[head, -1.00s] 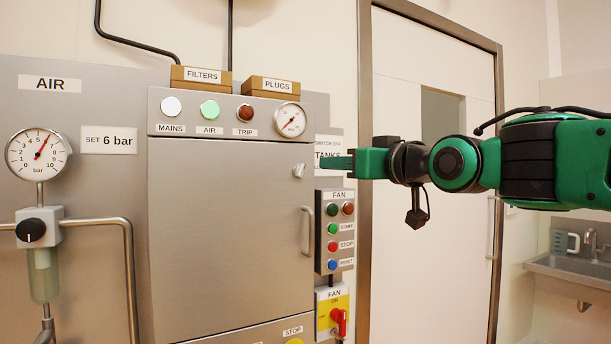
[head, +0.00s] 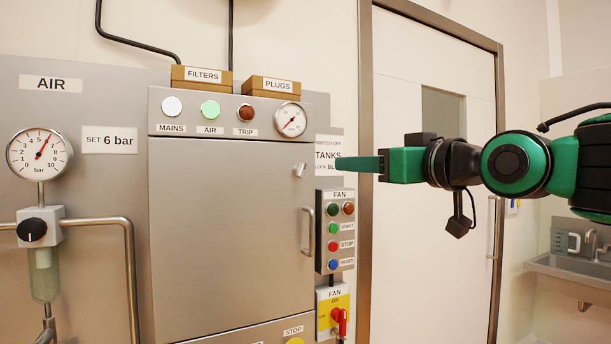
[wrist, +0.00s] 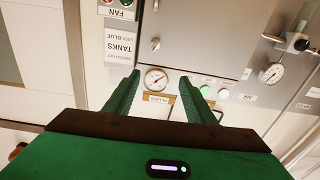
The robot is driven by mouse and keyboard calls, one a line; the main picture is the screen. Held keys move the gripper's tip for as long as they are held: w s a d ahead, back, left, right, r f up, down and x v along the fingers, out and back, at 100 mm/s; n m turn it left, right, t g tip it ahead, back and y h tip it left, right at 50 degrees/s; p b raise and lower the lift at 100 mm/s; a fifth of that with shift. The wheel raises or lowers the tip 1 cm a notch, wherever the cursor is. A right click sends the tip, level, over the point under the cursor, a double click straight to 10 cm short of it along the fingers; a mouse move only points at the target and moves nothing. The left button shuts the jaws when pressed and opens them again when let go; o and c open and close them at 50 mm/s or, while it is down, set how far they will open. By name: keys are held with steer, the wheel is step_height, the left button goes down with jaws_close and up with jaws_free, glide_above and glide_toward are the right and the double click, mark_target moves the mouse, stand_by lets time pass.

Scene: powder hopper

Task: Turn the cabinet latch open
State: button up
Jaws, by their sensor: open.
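The grey cabinet (head: 225,235) has a closed door. Its small silver latch (head: 299,170) sits near the door's upper right corner, above the vertical door handle (head: 307,230). The latch also shows in the wrist view (wrist: 155,43), beyond the fingertips. My green gripper (head: 350,164) is to the right of the latch in the head view, apart from it. In the wrist view my gripper (wrist: 160,82) is open, with nothing between its fingers. The head view shows the fingers edge-on, so one hides the other.
A fan control box (head: 337,230) and a red fan switch (head: 338,318) are right of the cabinet. Boxes labelled FILTERS (head: 202,80) and PLUGS (head: 274,88) stand on top. A pressure gauge (head: 290,120) is above the latch. A white door (head: 430,220) stands behind my arm.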

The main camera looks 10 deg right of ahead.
mark_target(304, 171)
steer(key=w+a+n, duration=0.2)
steer(key=w+n, duration=0.2)
steer(key=w, duration=0.3)
steer(key=w+a+f+n, duration=0.1)
steer(key=w+a+n, duration=0.2)
steer(key=w, duration=0.5)
steer(key=w+a+n, duration=0.2)
steer(key=w+n, duration=0.3)
steer(key=w, duration=0.3)
steer(key=shift+w+a+f+n+h, duration=0.15)
steer(key=shift+w+f+n+h, duration=0.05)
steer(key=shift+f+n+h, duration=0.15)
steer(key=shift+c, duration=0.6)
steer(key=c, duration=0.9)
